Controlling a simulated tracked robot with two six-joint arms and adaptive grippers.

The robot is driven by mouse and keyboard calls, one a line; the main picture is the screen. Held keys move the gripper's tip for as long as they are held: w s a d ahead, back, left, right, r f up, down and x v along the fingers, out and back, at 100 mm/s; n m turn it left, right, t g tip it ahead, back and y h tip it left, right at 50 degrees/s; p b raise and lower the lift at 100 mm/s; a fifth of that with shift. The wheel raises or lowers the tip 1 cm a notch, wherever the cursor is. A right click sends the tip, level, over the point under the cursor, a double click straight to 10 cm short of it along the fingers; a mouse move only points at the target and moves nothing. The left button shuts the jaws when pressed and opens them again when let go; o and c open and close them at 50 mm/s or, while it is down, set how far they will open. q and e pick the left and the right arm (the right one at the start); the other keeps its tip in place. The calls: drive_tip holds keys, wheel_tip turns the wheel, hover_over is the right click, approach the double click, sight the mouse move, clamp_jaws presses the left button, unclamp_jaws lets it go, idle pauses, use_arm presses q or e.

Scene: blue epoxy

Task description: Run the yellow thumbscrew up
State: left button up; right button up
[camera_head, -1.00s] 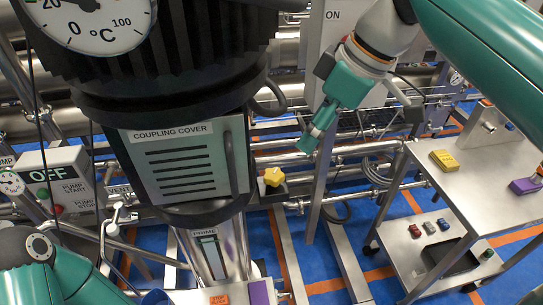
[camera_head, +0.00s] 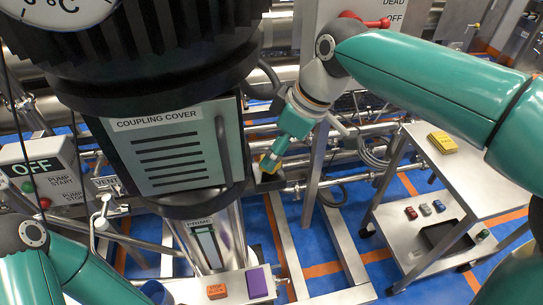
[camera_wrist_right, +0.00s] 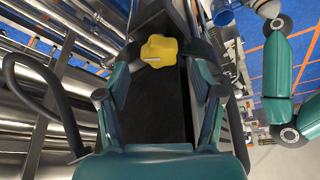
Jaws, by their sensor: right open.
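The yellow thumbscrew (camera_wrist_right: 159,51) is a lobed knob with a pale mark, at the end of a dark block in the right wrist view. In the head view the thumbscrew (camera_head: 266,163) sits right of the coupling cover (camera_head: 172,150), partly hidden by my right gripper (camera_head: 271,159). In the wrist view the open fingers of my right gripper (camera_wrist_right: 160,62) stand on either side of the thumbscrew. I cannot tell whether they touch it. My left arm shows at the lower left of the head view; its gripper is not seen.
A black curved handle (camera_wrist_right: 40,100) and steel pipes lie left in the wrist view. A steel trolley (camera_head: 470,185) with a yellow box (camera_head: 442,142) stands right in the head view. An orange block (camera_head: 216,291) and a purple block (camera_head: 257,282) lie at the bottom.

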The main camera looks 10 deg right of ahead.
drive_tip(key=shift+x, duration=1.75)
drive_tip(key=c, duration=1.1)
drive_tip(key=shift+c, duration=0.2)
